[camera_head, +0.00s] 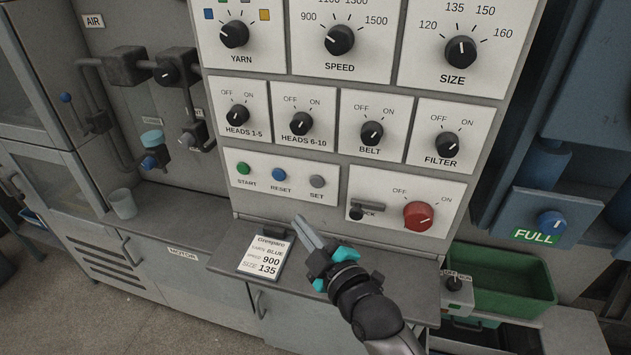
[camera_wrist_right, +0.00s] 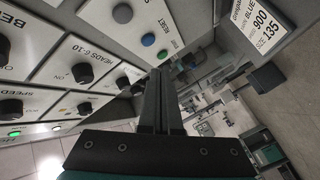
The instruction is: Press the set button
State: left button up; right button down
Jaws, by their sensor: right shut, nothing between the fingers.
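The grey set button (camera_head: 317,181) is on the control panel, at the right of a row with the green start button (camera_head: 243,168) and the blue reset button (camera_head: 279,174). In the right wrist view the set button (camera_wrist_right: 122,13) is at the top, with reset and start below and to its right. My right gripper (camera_head: 297,218) is shut and empty. In the head view its fingertips are below the set button, over the ledge beside the order card. In the wrist view the shut fingers (camera_wrist_right: 162,72) point toward the panel's lower edge, apart from the buttons. My left gripper is out of view.
The order card (camera_head: 264,254) stands on the ledge just left of my right gripper. A lock lever (camera_head: 368,206) and red knob (camera_head: 418,215) are right of the set button. Dials fill the panel above. A green bin (camera_head: 499,278) is at the right.

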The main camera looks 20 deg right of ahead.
jog(key=b, duration=0.3)
send_near(310, 183)
jog(key=w+a, duration=0.3)
jog(key=shift+w+d+f+b, duration=0.15)
jog(key=shift+w+d+b, duration=0.05)
jog(key=shift+w, duration=0.25)
jog(key=shift+w+d+f+b, duration=0.15)
jog(key=shift+w+d+b, duration=0.05)
jog(key=shift+w, duration=0.25)
jog(key=shift+w, duration=0.1)
dwell(1.2)
jog(key=shift+w+d, duration=0.25)
jog(key=shift+w+d, duration=0.2)
jog(key=shift+w, duration=0.15)
dwell(0.7)
jog(key=shift+s, duration=0.1)
jog(key=shift+s+a+p, duration=0.45)
jog(key=shift+s+p, duration=0.2)
